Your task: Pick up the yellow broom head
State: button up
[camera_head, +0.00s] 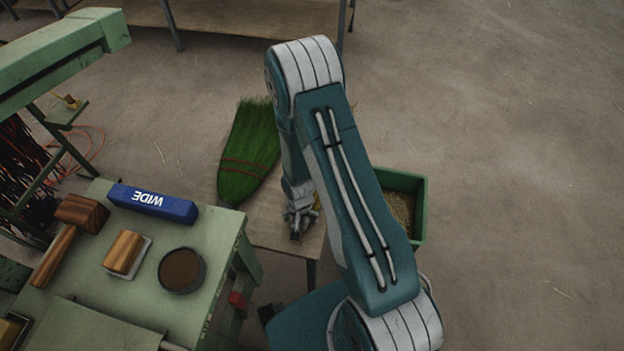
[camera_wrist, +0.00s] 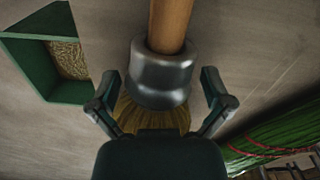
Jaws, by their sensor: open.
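The yellow broom head (camera_wrist: 150,116) shows as straw in the wrist view, partly hidden behind my gripper's body. A grey metal collar (camera_wrist: 160,75) and a wooden handle (camera_wrist: 171,22) line up above the straw in that view. My gripper (camera_wrist: 160,80) is open, with one finger on each side of the collar and straw. I cannot tell whether the fingers touch them. In the head view, my gripper (camera_head: 298,222) is low over a small table (camera_head: 275,233). My arm hides most of the yellow straw there.
A green broom head (camera_head: 248,150) lies left of my gripper. A green bin (camera_head: 420,205) with grain-like contents stands right, partly behind my arm. A green workbench (camera_head: 222,262) at left holds a blue WIDE block (camera_head: 152,203), a mallet (camera_head: 70,235) and a round tin (camera_head: 182,269). Floor at right is clear.

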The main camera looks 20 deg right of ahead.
jog(key=c, duration=1.2)
jog(key=shift+r, duration=0.1)
